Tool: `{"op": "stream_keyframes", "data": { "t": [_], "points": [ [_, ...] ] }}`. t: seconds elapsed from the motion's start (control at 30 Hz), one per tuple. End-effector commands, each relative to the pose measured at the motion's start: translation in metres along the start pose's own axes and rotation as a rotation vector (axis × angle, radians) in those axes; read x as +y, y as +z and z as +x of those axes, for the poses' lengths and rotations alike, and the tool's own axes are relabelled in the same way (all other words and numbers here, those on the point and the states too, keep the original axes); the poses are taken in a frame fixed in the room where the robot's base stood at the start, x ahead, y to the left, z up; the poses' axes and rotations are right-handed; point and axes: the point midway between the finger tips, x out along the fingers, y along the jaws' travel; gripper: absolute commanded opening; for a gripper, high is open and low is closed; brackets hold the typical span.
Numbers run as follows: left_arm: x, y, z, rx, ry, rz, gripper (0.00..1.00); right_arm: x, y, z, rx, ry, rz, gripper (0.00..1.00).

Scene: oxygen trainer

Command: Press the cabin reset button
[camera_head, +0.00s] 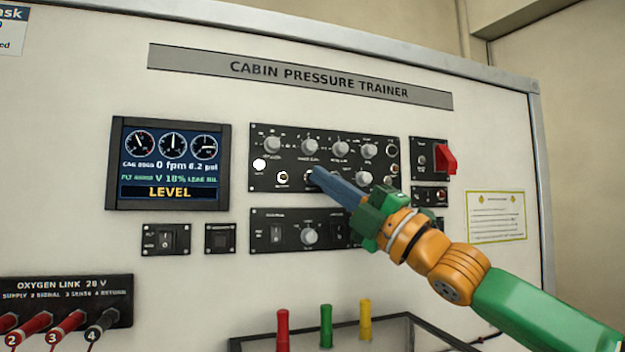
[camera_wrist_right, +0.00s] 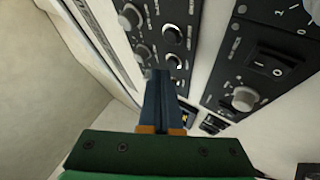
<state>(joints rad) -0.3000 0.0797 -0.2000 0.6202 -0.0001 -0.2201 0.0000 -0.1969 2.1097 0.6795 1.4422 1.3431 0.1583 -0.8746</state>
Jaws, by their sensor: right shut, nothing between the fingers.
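My right gripper (camera_head: 316,174) reaches in from the lower right in the head view. Its blue fingers are together and empty, with the tips at the lower row of the upper black control panel (camera_head: 326,130). It also shows from behind in the right wrist view (camera_wrist_right: 160,76), over the same panel. Small round buttons (camera_head: 283,178) line that lower row, and one beside the fingertips is partly covered. The labels are too small to read, so I cannot tell which is the cabin reset button. Whether the tips touch the panel is unclear. My left gripper is out of view.
A display (camera_head: 168,164) reads LEVEL left of the panel. A red guarded switch (camera_head: 446,159) stands out at the right. A lower panel (camera_head: 290,232) has a knob and switches. Red, green and yellow handles (camera_head: 326,326) stand up below. Corded plugs (camera_head: 66,322) sit lower left.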

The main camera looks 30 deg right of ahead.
Motion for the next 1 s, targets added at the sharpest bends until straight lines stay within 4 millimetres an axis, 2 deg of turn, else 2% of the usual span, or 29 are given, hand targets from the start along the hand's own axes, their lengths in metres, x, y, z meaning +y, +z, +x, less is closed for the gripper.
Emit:
{"op": "stream_keyframes", "data": {
  "t": [0.27,0.5,1.0],
  "points": [
    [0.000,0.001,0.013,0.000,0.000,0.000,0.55,0.011,-0.013,-0.018,0.001,0.004,-0.001,0.00],
    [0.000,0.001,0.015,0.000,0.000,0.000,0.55,0.024,-0.024,-0.033,0.001,0.003,-0.001,0.00],
    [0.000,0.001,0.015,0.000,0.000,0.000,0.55,0.025,-0.025,-0.035,0.000,0.000,0.000,0.00]
  ]
}}
